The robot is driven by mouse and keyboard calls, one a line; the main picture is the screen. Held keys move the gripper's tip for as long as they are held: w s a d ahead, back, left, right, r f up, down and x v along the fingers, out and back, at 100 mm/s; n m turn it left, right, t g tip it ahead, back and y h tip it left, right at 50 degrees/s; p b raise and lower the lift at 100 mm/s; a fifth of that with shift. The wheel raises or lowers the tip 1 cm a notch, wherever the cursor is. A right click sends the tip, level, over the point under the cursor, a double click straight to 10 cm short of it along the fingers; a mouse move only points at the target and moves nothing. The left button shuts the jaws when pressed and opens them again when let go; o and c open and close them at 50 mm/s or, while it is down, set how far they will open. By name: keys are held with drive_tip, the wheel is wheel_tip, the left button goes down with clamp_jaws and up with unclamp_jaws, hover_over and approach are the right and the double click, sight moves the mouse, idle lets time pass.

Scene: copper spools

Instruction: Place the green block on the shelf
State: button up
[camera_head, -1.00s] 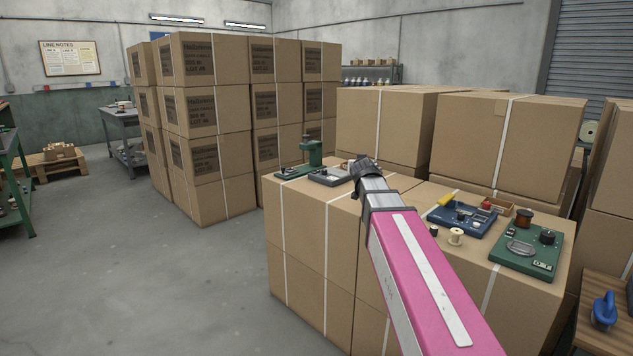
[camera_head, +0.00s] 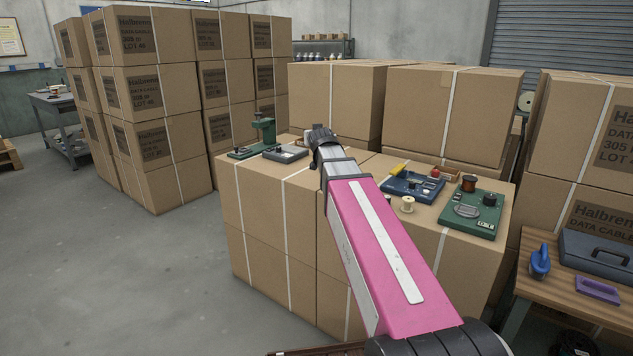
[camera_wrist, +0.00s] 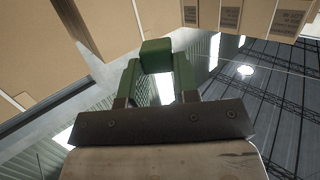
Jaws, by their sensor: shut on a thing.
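My gripper (camera_wrist: 155,75) is shut on a small dark green block (camera_wrist: 156,54), which shows between the tips of its two green fingers in the wrist view. In the head view my arm reaches forward over the stacked cartons, and the fingers and block are hidden beyond its dark end. A grey shelf (camera_head: 345,47) with several small items on it stands against the back wall, behind the cartons and apart from the gripper.
Waist-high cartons (camera_head: 262,225) carry a green press (camera_head: 264,130), a blue tray (camera_head: 412,187) and a green device (camera_head: 473,213). Taller carton stacks (camera_head: 150,100) stand left and behind. A wooden table (camera_head: 560,290) is at right. Floor (camera_head: 120,270) at left is clear.

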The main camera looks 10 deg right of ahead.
drive_tip(key=s+a+f+m+g+h, duration=0.1)
drive_tip(key=a+f+m+g+h, duration=0.3)
drive_tip(key=f+m+h, duration=0.4)
drive_tip(key=shift+s+a+r+m+g+h, duration=0.15)
drive_tip(key=shift+s+a+m+g+h, duration=0.5)
drive_tip(key=shift+m+g+h, duration=0.25)
drive_tip(key=shift+s+a+r+m+g+h, duration=0.2)
drive_tip(key=shift+s+a+m+g+h, duration=0.45)
drive_tip(key=shift+g+h, duration=0.4)
drive_tip(key=shift+s+a+r+m+g+h, duration=0.15)
drive_tip(key=shift+s+a+m+g+h, duration=0.35)
drive_tip(key=shift+a+m+g+h, duration=0.35)
drive_tip(key=shift+d, duration=0.15)
drive_tip(key=w+d+f, duration=0.2)
drive_tip(key=d, duration=0.1)
drive_tip(key=w+d+f, duration=0.2)
drive_tip(key=d, duration=0.1)
drive_tip(key=w+d+f, duration=0.2)
drive_tip(key=d+f, duration=0.1)
drive_tip(key=shift+w+d, duration=0.1)
drive_tip(key=shift+d, duration=0.3)
drive_tip(key=shift+f, duration=1.8)
drive_tip(key=o, duration=0.9)
drive_tip(key=shift+f, duration=0.15)
